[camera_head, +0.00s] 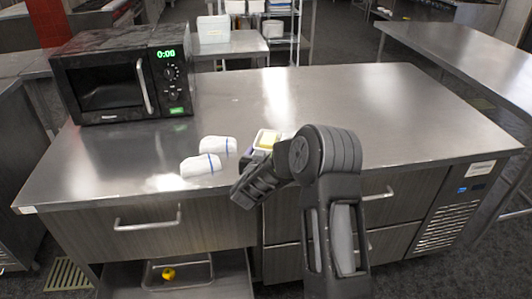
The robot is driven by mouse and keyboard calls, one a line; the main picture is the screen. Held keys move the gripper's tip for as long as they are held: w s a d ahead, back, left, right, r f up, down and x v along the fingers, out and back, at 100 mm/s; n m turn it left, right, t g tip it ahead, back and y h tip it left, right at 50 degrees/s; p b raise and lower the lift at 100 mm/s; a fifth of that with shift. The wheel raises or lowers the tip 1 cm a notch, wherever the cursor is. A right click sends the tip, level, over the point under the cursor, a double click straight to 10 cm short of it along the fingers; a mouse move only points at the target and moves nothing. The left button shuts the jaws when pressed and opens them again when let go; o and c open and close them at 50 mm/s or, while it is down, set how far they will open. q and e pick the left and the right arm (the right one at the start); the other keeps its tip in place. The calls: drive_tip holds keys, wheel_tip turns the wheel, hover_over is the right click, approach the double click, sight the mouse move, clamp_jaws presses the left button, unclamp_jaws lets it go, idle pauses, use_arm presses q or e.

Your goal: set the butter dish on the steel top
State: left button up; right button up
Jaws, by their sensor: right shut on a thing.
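My left gripper is not in view.
Two white rolled cloths with blue stripes (217,145) (200,166) lie just left of the dish. A black microwave (125,75) stands at the back left. The steel top is clear to the right and behind. Drawers with handles (147,222) are below the front edge.

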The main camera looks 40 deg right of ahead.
drive_tip(key=shift+s+a+f+b, duration=0.1)
drive_tip(key=shift+s+f+b, duration=0.05)
drive_tip(key=shift+f, duration=0.4)
drive_tip(key=shift+s+a+f+b, duration=0.1)
drive_tip(key=shift+s+f+b, duration=0.05)
drive_tip(key=shift+f, duration=0.35)
drive_tip(key=shift+d, duration=0.15)
drive_tip(key=o, duration=2.1)
drive_tip(key=shift+s+g, duration=0.2)
drive_tip(key=shift+g, duration=0.1)
drive_tip(key=shift+c, duration=0.2)
drive_tip(key=shift+s+a, duration=0.25)
drive_tip(key=shift+a, duration=0.4)
drive_tip(key=v, duration=0.2)
drive_tip(key=r+b+v, duration=0.1)
drive_tip(key=v, duration=0.2)
drive_tip(key=shift+s+a+r, duration=0.1)
drive_tip(key=shift+r, duration=0.1)
drive_tip(key=shift+s+a+r, duration=0.2)
drive_tip(key=shift+s, duration=0.05)
drive_tip(key=shift+s+r, duration=0.1)
drive_tip(key=shift+r, duration=0.1)
